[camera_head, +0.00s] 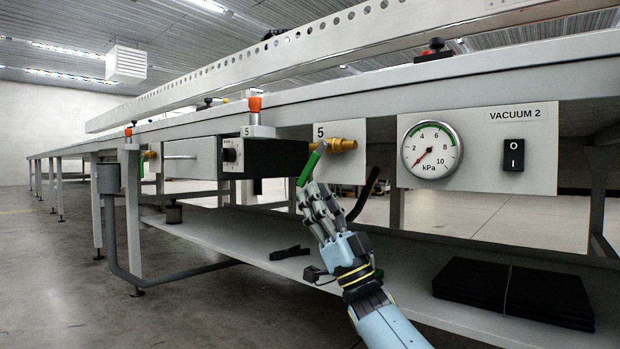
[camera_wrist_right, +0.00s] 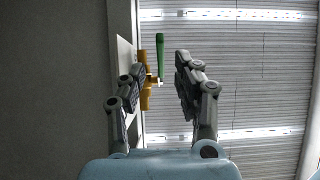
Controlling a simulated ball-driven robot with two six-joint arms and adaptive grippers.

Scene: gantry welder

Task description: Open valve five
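Valve five is a brass valve (camera_head: 342,145) on a white plate marked 5 (camera_head: 321,131), under the edge of the long bench. Its green lever (camera_head: 308,169) slants down and left from the brass body. My right gripper (camera_head: 314,190) is just below the lever, fingers pointing up. In the right wrist view its fingers (camera_wrist_right: 159,66) stand apart and hold nothing. The green lever (camera_wrist_right: 160,56) and brass body (camera_wrist_right: 146,82) show beyond and between the fingertips. I cannot tell whether a finger touches the lever. My left gripper is out of view.
A panel marked VACUUM 2 (camera_head: 520,150) carries a kPa gauge (camera_head: 432,150), needle low, and a black switch (camera_head: 513,155). A black box (camera_head: 270,158) juts out left of the valve. Folded black sheets (camera_head: 515,290) lie on the lower shelf (camera_head: 410,290).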

